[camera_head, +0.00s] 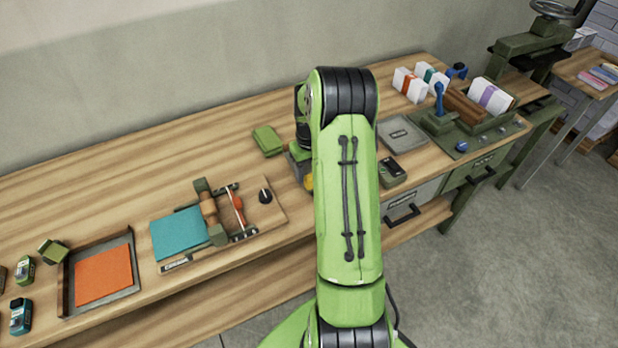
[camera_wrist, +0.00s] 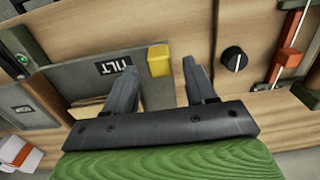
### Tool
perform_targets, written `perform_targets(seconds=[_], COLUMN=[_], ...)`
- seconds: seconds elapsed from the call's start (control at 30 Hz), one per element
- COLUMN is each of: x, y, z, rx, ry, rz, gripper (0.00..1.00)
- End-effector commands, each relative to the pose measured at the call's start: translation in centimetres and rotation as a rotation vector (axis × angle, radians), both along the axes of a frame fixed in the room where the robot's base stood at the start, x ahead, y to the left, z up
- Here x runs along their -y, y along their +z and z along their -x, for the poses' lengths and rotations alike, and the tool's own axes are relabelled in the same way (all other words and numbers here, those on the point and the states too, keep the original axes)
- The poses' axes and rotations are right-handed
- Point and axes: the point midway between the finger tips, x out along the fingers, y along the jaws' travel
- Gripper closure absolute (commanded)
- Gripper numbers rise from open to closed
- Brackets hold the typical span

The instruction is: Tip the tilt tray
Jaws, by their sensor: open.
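The tilt tray (camera_wrist: 75,80) is a grey flat unit with a black "TILT" label in the wrist view. A yellow block-like part (camera_wrist: 160,60) sits at its right edge. My gripper (camera_wrist: 157,68) is open, with its two fingers spread on either side of the yellow part in the picture; nothing is seen held. I cannot tell whether a finger touches the tray.
A board with a teal sheet (camera_head: 178,233), a roller and a black knob (camera_head: 265,196) lies left of the arm. A green block (camera_head: 267,140) is behind. An orange sheet (camera_head: 103,275) lies in a tray far left. A grey plate (camera_head: 402,135) and a press fixture are right.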

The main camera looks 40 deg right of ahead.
Motion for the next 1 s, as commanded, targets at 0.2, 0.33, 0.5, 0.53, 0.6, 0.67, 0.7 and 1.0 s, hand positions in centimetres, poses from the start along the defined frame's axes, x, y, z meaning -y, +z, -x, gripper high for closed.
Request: perform_targets(seconds=[0.2,0.33,0.5,0.53,0.6,0.67,0.7,1.0], x=[0.0,0.0,0.0,0.0,0.0,0.0,0.0,0.0], y=[-2.9,-3.2,-3.1,-3.1,-3.1,-3.1,-3.1,-3.1], z=[0.0,0.0,0.0,0.0,0.0,0.0,0.0,0.0], rx=[0.000,0.000,0.001,0.001,0.001,0.001,0.001,0.001], ry=[0.000,0.000,0.000,0.000,0.000,0.000,0.000,0.000], rz=[0.000,0.000,0.000,0.000,0.000,0.000,0.000,0.000], gripper=[0.45,0.45,0.49,0.54,0.65,0.74,0.80,1.00])
